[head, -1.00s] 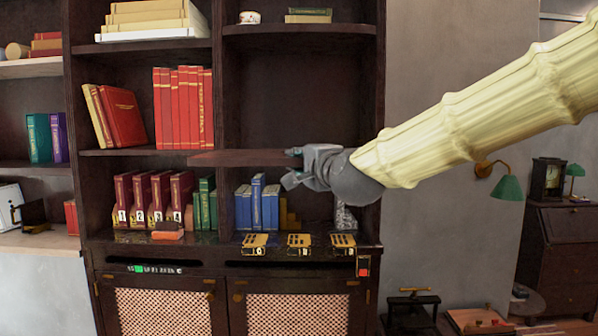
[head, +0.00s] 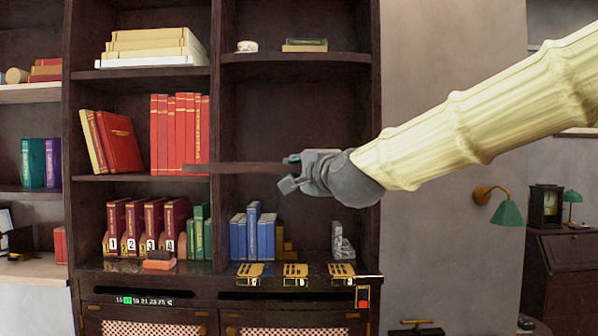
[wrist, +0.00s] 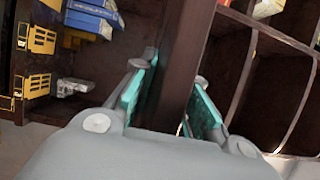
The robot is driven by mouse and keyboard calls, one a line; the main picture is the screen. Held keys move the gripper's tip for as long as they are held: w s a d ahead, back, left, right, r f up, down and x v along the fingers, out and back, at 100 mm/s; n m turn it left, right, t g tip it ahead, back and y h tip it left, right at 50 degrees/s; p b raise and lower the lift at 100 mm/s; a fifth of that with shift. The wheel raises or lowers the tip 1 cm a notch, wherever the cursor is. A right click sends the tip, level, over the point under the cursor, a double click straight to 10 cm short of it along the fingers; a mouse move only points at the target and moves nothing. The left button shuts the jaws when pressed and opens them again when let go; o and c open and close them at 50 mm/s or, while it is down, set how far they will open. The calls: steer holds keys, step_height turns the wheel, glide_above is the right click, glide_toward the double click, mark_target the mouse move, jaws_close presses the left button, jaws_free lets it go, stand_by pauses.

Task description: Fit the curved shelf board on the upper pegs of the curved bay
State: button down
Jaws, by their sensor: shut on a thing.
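The shelf board (head: 240,168) is dark brown and thin, seen nearly edge-on in the head view. My gripper (head: 298,166) is shut on its right end, and the board reaches left past the middle divider. In the wrist view the board (wrist: 188,60) runs between the teal finger pads of my gripper (wrist: 170,100). The bay (head: 290,105) behind is empty at this height, between an upper shelf and the blue books. I cannot make out the pegs or any curve of the board. Whether the board touches the bookcase is unclear.
Red books (head: 180,135) stand in the left bay, near the board's left end. Blue books (head: 254,235) and a grey bookend (head: 342,241) stand below. The upper shelf (head: 295,57) bears a white cup (head: 247,46) and stacked books (head: 305,45). Brass pieces (head: 295,274) line the ledge.

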steer(key=shift+w+r, duration=0.15)
steer(key=shift+w, duration=2.65)
steer(key=shift+w, duration=3.75)
stand_by(1.5)
